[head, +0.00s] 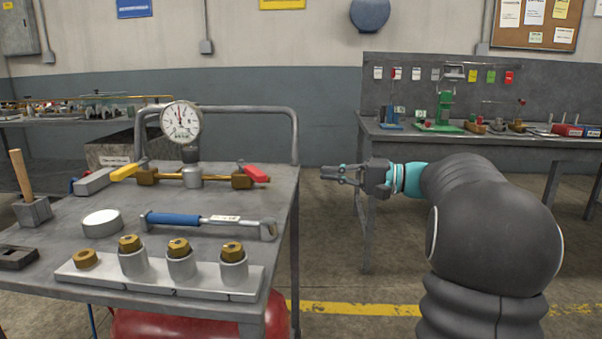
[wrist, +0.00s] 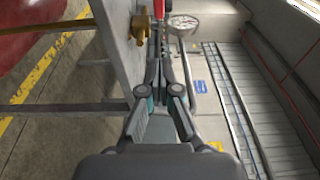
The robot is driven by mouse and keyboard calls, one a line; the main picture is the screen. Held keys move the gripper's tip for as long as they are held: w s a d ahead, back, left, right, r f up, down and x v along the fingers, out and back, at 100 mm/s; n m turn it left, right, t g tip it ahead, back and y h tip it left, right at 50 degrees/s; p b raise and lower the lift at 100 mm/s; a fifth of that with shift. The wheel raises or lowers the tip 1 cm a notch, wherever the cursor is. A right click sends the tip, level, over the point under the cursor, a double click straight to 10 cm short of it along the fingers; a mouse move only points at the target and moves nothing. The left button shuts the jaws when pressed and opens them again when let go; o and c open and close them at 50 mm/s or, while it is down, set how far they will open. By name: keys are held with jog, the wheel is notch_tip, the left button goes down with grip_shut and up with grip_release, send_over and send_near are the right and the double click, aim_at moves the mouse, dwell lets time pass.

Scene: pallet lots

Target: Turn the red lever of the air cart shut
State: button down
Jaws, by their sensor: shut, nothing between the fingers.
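The air cart (head: 222,228) stands at the left with a grey top. The red lever (head: 257,174) sits on a brass valve (head: 241,181) at the right end of a brass pipe, near the cart's right edge. It slants from the valve toward the right. My gripper (head: 325,173) is to the right of the lever, past the cart's edge, apart from it, shut and empty. In the wrist view, the closed fingers (wrist: 162,52) point toward the red lever (wrist: 163,10), which is partly cut off at the top edge. The brass valve (wrist: 140,24) shows beside it.
A yellow lever (head: 124,172) is at the pipe's left end. A pressure gauge (head: 181,122) and a grey rail (head: 295,135) stand behind. A blue-handled wrench (head: 175,219) lies in front. A workbench (head: 450,137) is at the back right. Open floor lies between cart and bench.

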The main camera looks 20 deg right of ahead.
aim_at(250, 172)
jog(key=x, duration=0.9)
jog(key=shift+a, duration=0.15)
jog(key=a, duration=0.3)
jog(key=shift+s, duration=0.35)
jog(key=shift+s+a, duration=0.1)
jog(key=shift+a, duration=0.4)
jog(key=shift+f, duration=0.1)
